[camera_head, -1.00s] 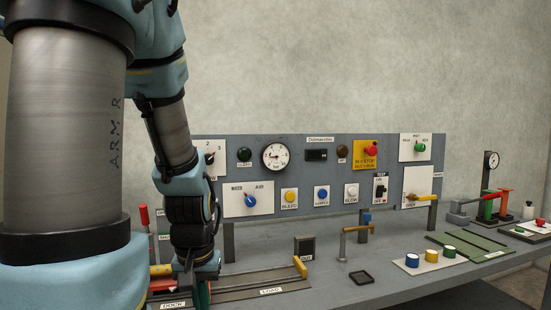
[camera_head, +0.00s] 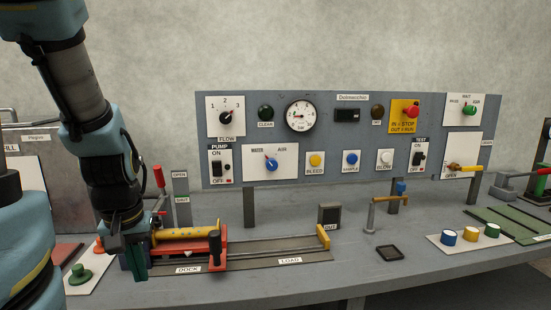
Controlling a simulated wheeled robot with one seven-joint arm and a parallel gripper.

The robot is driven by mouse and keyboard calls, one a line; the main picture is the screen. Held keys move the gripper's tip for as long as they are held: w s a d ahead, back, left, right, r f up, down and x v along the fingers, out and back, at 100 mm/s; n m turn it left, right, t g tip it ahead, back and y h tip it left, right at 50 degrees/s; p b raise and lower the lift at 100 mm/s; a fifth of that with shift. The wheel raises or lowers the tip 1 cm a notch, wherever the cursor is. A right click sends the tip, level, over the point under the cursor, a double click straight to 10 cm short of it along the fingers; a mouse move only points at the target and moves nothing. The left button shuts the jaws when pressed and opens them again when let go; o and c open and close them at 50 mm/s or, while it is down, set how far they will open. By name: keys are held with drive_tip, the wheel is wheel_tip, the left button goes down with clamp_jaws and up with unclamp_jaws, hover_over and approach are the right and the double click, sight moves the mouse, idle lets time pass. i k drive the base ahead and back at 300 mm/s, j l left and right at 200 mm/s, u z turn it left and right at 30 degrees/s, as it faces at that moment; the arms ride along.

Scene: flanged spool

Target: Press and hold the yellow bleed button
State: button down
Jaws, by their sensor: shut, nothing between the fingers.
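The yellow bleed button (camera_head: 315,160) sits on a white plate labelled BLEED, in the lower row of the grey upright panel (camera_head: 330,185). Nothing covers it. A blue button labelled SAMPLE (camera_head: 351,158) and a white button labelled BLOW (camera_head: 385,157) are to its right. A blue-knobbed WATER/AIR selector (camera_head: 271,164) is to its left. My gripper (camera_head: 138,270) points down at the left of the bench, shut and empty, beside the dock end of the slide. It is well left of the button and lower, apart from it.
A red carriage with a yellow cylinder (camera_head: 185,234) sits on the rail (camera_head: 270,262) right of my gripper. A red-handled lever (camera_head: 159,177) stands behind. A small tap (camera_head: 372,212) and dark tray (camera_head: 389,253) stand right of centre. The bench front between rail and tray is clear.

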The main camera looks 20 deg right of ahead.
sight(315, 160)
drive_tip(key=l+u, duration=0.3)
drive_tip(key=k+l+u, duration=0.3)
drive_tip(key=l, duration=0.15)
drive_tip(key=l+u, duration=0.3)
drive_tip(key=k+l, duration=0.2)
drive_tip(key=l, duration=0.2)
drive_tip(key=k+l, duration=0.2)
drive_tip(key=l, duration=0.2)
drive_tip(key=k+l+u, duration=0.1)
drive_tip(key=l, duration=0.3)
drive_tip(key=k, duration=0.1)
